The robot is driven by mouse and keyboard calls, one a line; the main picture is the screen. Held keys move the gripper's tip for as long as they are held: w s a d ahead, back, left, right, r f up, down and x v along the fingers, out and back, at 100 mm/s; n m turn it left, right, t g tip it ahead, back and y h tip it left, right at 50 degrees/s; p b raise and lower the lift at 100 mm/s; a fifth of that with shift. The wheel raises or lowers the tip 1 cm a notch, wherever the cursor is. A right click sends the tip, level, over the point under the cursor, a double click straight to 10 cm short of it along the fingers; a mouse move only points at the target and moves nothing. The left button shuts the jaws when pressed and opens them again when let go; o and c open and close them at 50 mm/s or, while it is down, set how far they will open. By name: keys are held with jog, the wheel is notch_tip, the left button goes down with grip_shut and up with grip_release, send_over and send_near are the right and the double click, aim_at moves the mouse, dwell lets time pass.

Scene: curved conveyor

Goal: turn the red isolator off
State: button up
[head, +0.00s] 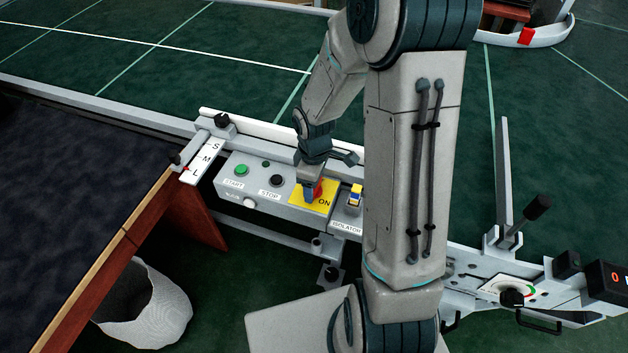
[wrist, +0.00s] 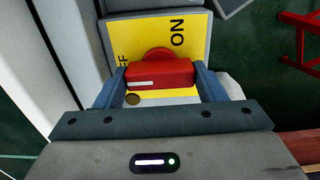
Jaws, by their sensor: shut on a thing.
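The red isolator handle (wrist: 160,74) sits on a yellow plate (wrist: 193,26) in the wrist view, between the two blue fingers of my gripper (wrist: 162,86). The fingers are shut on the handle's two ends. The word ON shows on the plate at the right, and a partly hidden word ending in F shows at the left. A white mark lies along the handle.
The grey control box (head: 287,210) also has a green START button (head: 242,170), a black STOP button (head: 277,181) and a blue-and-yellow part (head: 355,195) at the right. A lettered S-M-L scale (head: 205,160) stands left. A white bin (head: 150,315) is on the floor.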

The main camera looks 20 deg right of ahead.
jog(key=o, duration=1)
notch_tip(320, 180, up, 14)
jog(key=shift+f+p, duration=0.1)
jog(key=shift+p, duration=0.7)
jog(key=s+r+m+t, duration=0.1)
jog(key=s+r+m, duration=0.2)
jog(key=s, duration=0.1)
jog(key=s+r+m+t+p, duration=0.1)
jog(key=s+r+m, duration=0.2)
jog(key=s+m, duration=0.1)
jog(key=s+r+m, duration=0.3)
jog(key=s+m, duration=0.1)
jog(key=s, duration=0.1)
jog(key=shift+s+r+t, duration=0.1)
jog(key=shift+s+t, duration=0.3)
